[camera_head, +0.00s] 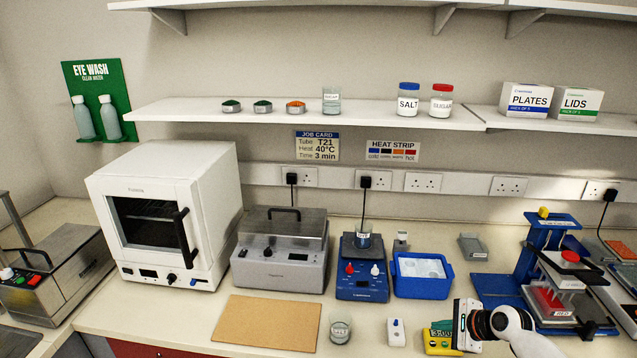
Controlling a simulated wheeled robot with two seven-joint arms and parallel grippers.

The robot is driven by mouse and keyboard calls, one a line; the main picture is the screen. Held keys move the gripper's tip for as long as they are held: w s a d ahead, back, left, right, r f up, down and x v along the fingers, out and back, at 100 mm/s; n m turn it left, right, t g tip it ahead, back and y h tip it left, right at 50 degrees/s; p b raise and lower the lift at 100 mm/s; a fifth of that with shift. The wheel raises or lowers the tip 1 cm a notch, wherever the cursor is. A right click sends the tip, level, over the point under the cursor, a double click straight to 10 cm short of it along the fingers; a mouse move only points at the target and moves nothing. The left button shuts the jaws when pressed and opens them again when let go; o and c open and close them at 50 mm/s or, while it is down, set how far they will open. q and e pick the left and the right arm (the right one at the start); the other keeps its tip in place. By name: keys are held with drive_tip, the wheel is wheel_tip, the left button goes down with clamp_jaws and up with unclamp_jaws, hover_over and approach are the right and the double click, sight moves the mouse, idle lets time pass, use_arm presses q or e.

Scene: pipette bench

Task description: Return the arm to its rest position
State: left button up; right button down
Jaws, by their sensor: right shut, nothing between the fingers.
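My right arm comes in from the lower right, and its gripper (462,325) is low over the front of the bench. It is shut and empty, close to a yellow timer (437,345) that reads 3:00. The gripper covers part of the timer's right side; I cannot tell whether they touch. My left gripper is not in view.
Left of the timer are a small white switch box (396,332), a glass beaker (340,329) and a brown board (267,324). Behind stand a blue stirrer (362,284) and a blue tub (421,287). A blue press stand (547,245) is right of the gripper.

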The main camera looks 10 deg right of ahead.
drive_tip(key=s+a+f+n+g, duration=0.2)
drive_tip(key=s+a+f+n, duration=0.1)
drive_tip(key=s+a+n, duration=0.4)
drive_tip(key=s+a+f+n+g, duration=0.1)
drive_tip(key=s+a+f+n, duration=0.3)
drive_tip(key=s+a, duration=0.45)
drive_tip(key=s+r+n+h, duration=0.1)
drive_tip(key=s+r+n, duration=0.25)
drive_tip(key=s, duration=0.25)
drive_tip(key=s+a+r+n+g+h, duration=0.1)
drive_tip(key=s+r+n+h, duration=0.1)
drive_tip(key=s+n, duration=0.3)
drive_tip(key=s+r+n+h, duration=0.1)
drive_tip(key=s+r+n, duration=0.2)
drive_tip(key=s, duration=0.4)
wheel_tip(320, 180, down, 31)
drive_tip(key=g+b, duration=0.1)
drive_tip(key=b, duration=0.5)
drive_tip(key=s+d+f+g+b, duration=0.1)
drive_tip(key=s+f+b, duration=0.2)
drive_tip(key=s+f, duration=0.5)
drive_tip(key=s+d+f+b, duration=0.1)
drive_tip(key=s+f+b, duration=0.2)
drive_tip(key=s+f, duration=0.6)
wheel_tip(320, 180, down, 7)
drive_tip(key=shift+s+d+r+g, duration=0.1)
drive_tip(key=shift+s+d+g, duration=0.2)
drive_tip(key=shift+d+g, duration=0.1)
